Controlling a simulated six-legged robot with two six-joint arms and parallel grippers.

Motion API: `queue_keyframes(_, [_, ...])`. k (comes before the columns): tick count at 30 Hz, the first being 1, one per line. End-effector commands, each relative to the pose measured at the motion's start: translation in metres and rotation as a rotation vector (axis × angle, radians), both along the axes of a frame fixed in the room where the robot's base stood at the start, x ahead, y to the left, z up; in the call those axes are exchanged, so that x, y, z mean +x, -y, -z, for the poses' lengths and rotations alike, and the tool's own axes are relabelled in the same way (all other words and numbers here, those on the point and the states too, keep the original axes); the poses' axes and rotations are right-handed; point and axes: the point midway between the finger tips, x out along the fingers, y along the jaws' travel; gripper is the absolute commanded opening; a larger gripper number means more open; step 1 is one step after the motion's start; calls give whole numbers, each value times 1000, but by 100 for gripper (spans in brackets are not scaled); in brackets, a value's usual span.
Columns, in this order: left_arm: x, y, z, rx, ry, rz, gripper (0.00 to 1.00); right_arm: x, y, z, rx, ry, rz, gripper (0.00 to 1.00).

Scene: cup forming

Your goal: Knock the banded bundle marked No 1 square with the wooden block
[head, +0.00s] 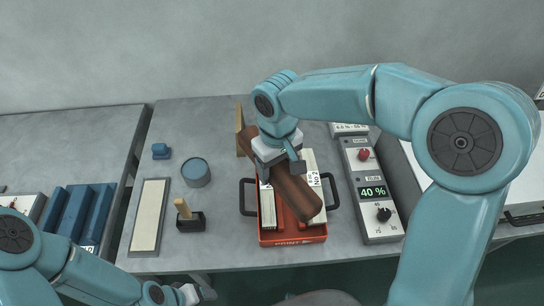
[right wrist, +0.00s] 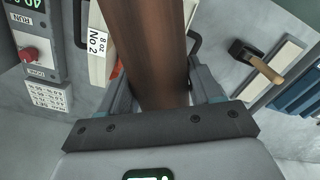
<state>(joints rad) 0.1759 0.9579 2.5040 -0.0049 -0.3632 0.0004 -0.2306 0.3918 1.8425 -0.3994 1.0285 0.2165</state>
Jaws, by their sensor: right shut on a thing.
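My right gripper (head: 279,156) is shut on the brown wooden block (head: 297,195), a long piece held slanting over the orange-red tray (head: 292,238). The block also fills the middle of the right wrist view (right wrist: 150,50). A pale bundle (head: 267,208) stands at the tray's left; its label is partly covered, so its number cannot be read. A second bundle (head: 311,163), labelled No 2, stands at the right and also shows in the right wrist view (right wrist: 96,60). Whether the block touches either bundle is unclear. My left gripper (head: 197,294) is low at the front edge, away from the tray.
A control box (head: 376,216) reading 40 % stands right of the tray. To the left are a blue round pot (head: 196,172), a black holder with a wooden handle (head: 188,218), a pale long board (head: 149,216) and a small blue piece (head: 161,151). Blue blocks (head: 75,212) lie on the left table.

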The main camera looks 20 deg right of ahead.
Motion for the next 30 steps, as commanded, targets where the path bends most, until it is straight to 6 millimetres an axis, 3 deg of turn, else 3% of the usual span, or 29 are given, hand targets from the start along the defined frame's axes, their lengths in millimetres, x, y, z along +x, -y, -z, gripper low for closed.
queue_keyframes(8, [0, 0, 8, 0, -1, 0, 68, -5, 0, 9, 0, 2, 0, 9])
queue_keyframes(21, [-1, 0, 43, 0, -1, 0, 68, -6, -1, 54, 1, 3, 0, 9])
queue_keyframes(30, [0, 0, 42, 0, 0, 0, 68, -4, -2, 54, 0, 2, 0, 9])
